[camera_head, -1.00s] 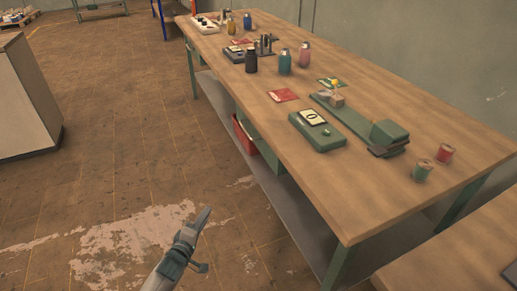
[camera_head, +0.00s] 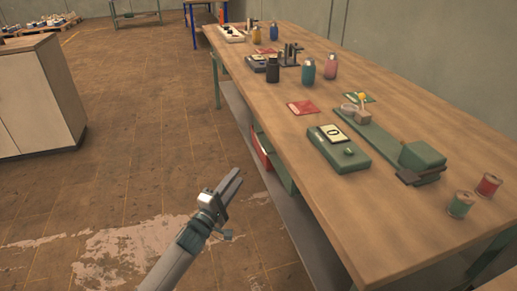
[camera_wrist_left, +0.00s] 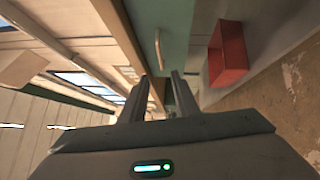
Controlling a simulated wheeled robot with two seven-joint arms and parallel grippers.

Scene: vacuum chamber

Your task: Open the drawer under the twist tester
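The twist tester (camera_head: 385,140) is a long green device lying on the wooden workbench. The green drawer (camera_head: 283,173) hangs under the bench's front edge, seen narrowly from the side. In the left wrist view the drawer's green front (camera_wrist_left: 178,22) shows a pale bar handle (camera_wrist_left: 158,46). The drawer looks closed. My left gripper (camera_head: 235,178) is in front of the bench, apart from the drawer. In the left wrist view its two fingers (camera_wrist_left: 161,80) stand apart with nothing between them, pointing towards the handle. My right gripper is not in view.
A red bin (camera_head: 262,152) sits on the lower shelf beside the drawer; it also shows in the wrist view (camera_wrist_left: 229,54). The workbench (camera_head: 385,220) carries a green display unit (camera_head: 338,150), bottles and two spools. Open floor lies left, up to a cabinet (camera_head: 40,95).

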